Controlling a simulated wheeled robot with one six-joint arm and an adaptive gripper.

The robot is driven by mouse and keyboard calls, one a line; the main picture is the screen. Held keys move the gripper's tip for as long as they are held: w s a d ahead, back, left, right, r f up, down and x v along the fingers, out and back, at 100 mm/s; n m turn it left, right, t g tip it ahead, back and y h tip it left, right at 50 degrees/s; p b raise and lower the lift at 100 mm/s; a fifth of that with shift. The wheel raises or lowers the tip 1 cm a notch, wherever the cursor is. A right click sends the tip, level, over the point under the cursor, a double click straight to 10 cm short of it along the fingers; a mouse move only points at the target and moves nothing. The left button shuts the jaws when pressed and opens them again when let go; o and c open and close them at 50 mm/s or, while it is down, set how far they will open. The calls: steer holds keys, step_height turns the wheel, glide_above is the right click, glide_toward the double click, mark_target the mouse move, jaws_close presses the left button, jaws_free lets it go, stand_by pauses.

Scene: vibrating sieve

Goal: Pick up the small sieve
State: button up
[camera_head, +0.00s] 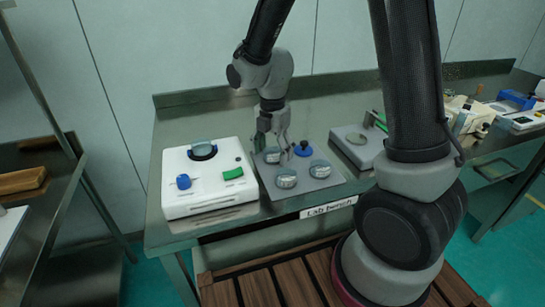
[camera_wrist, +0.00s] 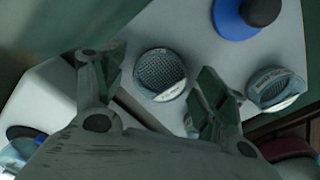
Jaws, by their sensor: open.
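Several small round sieves with grey mesh and pale rims rest on a grey plate (camera_head: 252,166) on the lab bench. My gripper (camera_head: 274,142) points down over the plate's back left part, fingers apart and empty. In the wrist view one small sieve (camera_wrist: 160,75) shows between the two fingers, apparently below their tips; I cannot tell whether they touch it. It appears to be the back left sieve (camera_head: 272,156) in the head view. Another small sieve (camera_head: 286,178) sits at the front and one (camera_head: 320,169) at the right. The right-hand finger is close to a neighbouring sieve (camera_wrist: 274,90).
A blue disc with a dark knob (camera_head: 303,149) stands on the plate, right of my gripper. A white machine (camera_head: 211,195) with a blue knob and green switch is at left. The bench's front edge (camera_head: 240,220) is mostly clear.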

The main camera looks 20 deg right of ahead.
steer(key=shift+c, duration=0.4)
steer(key=c, duration=1)
